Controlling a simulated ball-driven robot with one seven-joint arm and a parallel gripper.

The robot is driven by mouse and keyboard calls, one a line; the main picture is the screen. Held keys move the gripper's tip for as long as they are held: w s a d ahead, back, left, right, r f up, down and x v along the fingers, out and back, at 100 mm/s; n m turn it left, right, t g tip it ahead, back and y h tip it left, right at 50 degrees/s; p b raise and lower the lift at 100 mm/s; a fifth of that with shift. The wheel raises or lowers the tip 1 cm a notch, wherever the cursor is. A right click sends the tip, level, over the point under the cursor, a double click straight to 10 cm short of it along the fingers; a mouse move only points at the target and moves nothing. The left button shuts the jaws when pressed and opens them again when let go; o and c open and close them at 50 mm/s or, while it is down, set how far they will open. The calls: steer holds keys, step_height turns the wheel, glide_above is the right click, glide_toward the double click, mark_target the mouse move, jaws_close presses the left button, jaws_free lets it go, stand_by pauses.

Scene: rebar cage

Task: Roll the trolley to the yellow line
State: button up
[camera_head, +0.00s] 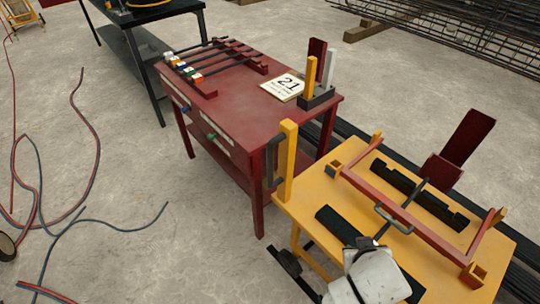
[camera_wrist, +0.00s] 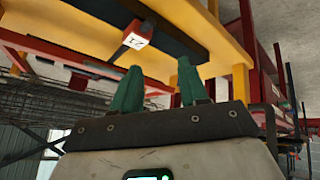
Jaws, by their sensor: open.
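My gripper (camera_wrist: 158,85) is open in the wrist view, with two green fingers apart and nothing between them. Beyond them are a yellow beam and a dark bar with a small red block bearing a white label (camera_wrist: 137,35). In the head view, my white wrist is over the near edge of a yellow table (camera_head: 310,205); the fingers are not clear there. No piece is clearly recognisable as the trolley. A yellow wheeled-looking frame (camera_head: 20,12) is cut off at the top left, and a dark wheel (camera_head: 6,246) shows at the left edge. I see no yellow line on the floor.
The yellow table carries a red frame (camera_head: 405,213), dark strips and a grey handle. A red table (camera_head: 235,90) with a "21" card (camera_head: 283,86) adjoins it. Loose hoses (camera_head: 80,180) lie on the left floor. Rebar (camera_head: 470,40) lies at the back right.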

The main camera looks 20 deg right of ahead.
steer(key=w+a+r+m+t+h+b, duration=0.1)
steer(key=w+r+t+h, duration=0.15)
steer(key=w, duration=0.45)
steer(key=n+t+y+b, duration=0.2)
steer(key=t+y, duration=0.1)
steer(key=t, duration=0.7)
glide_toward(271, 157)
steer(key=shift+h, duration=0.25)
steer(key=p+x, duration=0.1)
steer(key=x, duration=1)
steer(key=shift+a, duration=0.15)
steer(key=shift+c, duration=0.2)
jaws_close()
